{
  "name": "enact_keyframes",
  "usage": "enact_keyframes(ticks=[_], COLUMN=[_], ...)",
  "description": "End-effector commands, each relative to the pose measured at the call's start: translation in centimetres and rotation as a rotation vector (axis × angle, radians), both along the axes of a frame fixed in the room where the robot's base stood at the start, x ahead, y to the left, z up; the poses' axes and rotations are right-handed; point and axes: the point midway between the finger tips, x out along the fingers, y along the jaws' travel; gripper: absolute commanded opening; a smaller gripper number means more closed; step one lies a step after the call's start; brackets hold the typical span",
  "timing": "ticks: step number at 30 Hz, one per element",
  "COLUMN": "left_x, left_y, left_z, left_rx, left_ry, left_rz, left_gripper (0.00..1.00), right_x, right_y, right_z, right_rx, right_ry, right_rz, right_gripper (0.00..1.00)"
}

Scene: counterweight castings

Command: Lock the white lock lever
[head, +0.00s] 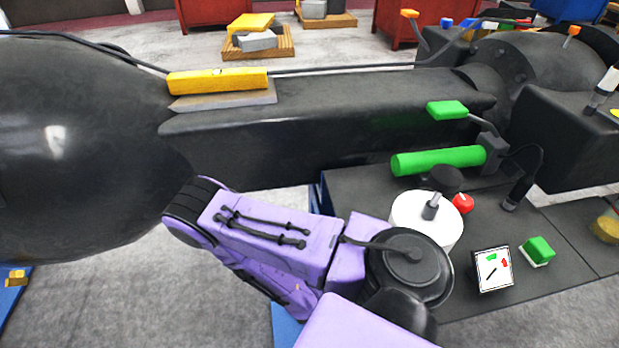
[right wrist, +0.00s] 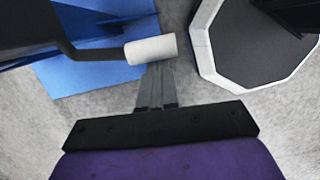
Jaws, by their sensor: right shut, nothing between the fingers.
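In the right wrist view a white cylindrical grip (right wrist: 151,49) sits on the end of a dark bent rod (right wrist: 95,54) that comes in from the left; it looks like the white lock lever. My right gripper (right wrist: 157,72) is shut and empty. Its fingers point at the white grip, and their tips meet its lower edge in the picture; I cannot tell whether they touch. In the head view my purple right arm reaches left below the dark casting, and its gripper is hidden. The lever's white grip cannot be made out there. My left gripper is in neither view.
A large dark casting (head: 330,115) spans the head view. A dark bench (head: 365,190) at right carries a green cylinder (head: 438,161), a white round block (head: 412,216) and a red knob (head: 463,203). A white-rimmed octagonal thing (right wrist: 207,50) stands right of the fingers.

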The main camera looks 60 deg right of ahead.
Motion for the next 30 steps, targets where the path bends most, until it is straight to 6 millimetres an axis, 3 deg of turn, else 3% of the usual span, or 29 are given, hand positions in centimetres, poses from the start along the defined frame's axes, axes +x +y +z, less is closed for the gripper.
enact_keyframes(ticks=[16,30], left_x=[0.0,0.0], left_y=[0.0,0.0], left_z=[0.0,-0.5], left_rx=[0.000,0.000], left_ry=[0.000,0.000], left_rz=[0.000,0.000], left_gripper=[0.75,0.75], right_x=[-1.3,-1.1], right_y=[-0.4,0.2], right_z=[0.0,-0.6], right_rx=[-0.001,-0.003], right_ry=[0.004,0.008], right_rz=[-0.008,-0.011], right_gripper=[0.00,0.00])
